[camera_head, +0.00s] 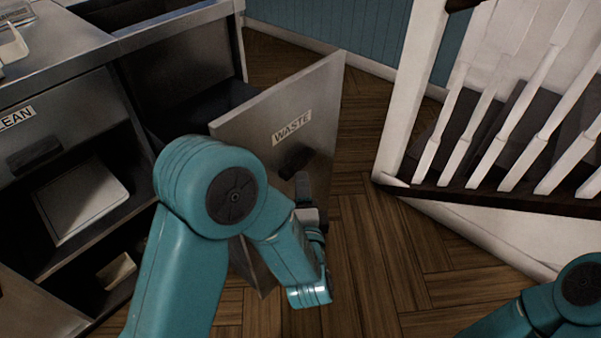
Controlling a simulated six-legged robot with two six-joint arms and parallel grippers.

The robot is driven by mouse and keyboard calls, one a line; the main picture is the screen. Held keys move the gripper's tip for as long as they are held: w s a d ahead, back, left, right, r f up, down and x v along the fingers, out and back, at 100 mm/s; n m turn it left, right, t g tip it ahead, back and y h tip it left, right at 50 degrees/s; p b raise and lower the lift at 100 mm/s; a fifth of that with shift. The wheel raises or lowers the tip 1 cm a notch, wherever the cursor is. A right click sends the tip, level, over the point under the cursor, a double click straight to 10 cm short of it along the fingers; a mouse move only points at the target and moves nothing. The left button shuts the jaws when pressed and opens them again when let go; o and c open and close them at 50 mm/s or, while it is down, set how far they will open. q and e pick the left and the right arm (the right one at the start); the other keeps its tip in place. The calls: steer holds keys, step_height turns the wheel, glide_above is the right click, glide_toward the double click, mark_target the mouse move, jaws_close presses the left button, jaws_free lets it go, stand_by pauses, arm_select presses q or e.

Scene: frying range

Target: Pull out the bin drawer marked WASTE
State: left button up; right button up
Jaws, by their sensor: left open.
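The bin drawer marked WASTE has a grey front panel (245,128) with a white label (292,127) and a dark handle (296,161) below it. The front stands well out from the cabinet, with a dark space behind it. My left gripper (303,185) is open at the front face, just below the handle. My forearm hides part of it, so I cannot tell whether it touches the handle. The lower left of the panel is behind my left arm. My right arm shows at the bottom right corner; its gripper is out of view.
The steel cabinet (60,60) on the left has a drawer with a label ending in LEAN and open shelves with a pale box (82,200). A white stair railing (400,110) stands on the right. Wooden floor (385,265) is clear between the drawer and the railing.

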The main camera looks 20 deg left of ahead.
arm_select(q)
steer(key=v, duration=0.6)
stand_by(0.3)
step_height(320, 180, down, 16)
steer(key=n+g+h, duration=0.5)
steer(key=n+g, duration=0.1)
steer(key=n, duration=0.1)
steer(key=s+f+n+g+h, duration=0.5)
steer(key=s+f+n+g, duration=0.3)
steer(key=s+f+g, duration=0.5)
steer(key=s+r+t+p, duration=0.2)
steer(key=s+r+p, duration=0.1)
steer(key=r+p, duration=2)
steer(key=shift+s+d+r+n+t+h, duration=0.15)
steer(key=shift+d+r+n+t+h, duration=0.2)
steer(key=shift+r, duration=0.3)
